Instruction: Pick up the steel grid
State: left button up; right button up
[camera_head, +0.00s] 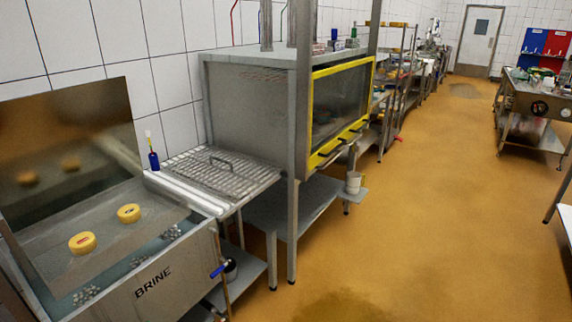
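The steel grid (232,181) is a flat wire rack with a raised handle near its middle. It lies flat on the steel counter between the brine tank and the yellow-framed cabinet. Neither of my grippers shows in the head view.
The brine tank (168,281) stands at the lower left, with two yellow cheeses (82,243) on a plate over it. A blue bottle with a brush (153,160) stands by the wall beside the grid. The yellow-framed cabinet (341,62) rises to the right. The orange floor (430,220) is open.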

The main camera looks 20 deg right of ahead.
aim_at(230, 197)
jog(key=z, duration=0.25)
jog(key=i+l+u, duration=0.2)
jog(key=i, duration=0.25)
jog(key=i+l+u, duration=0.15)
jog(key=i+l, duration=0.15)
jog(key=i, duration=0.1)
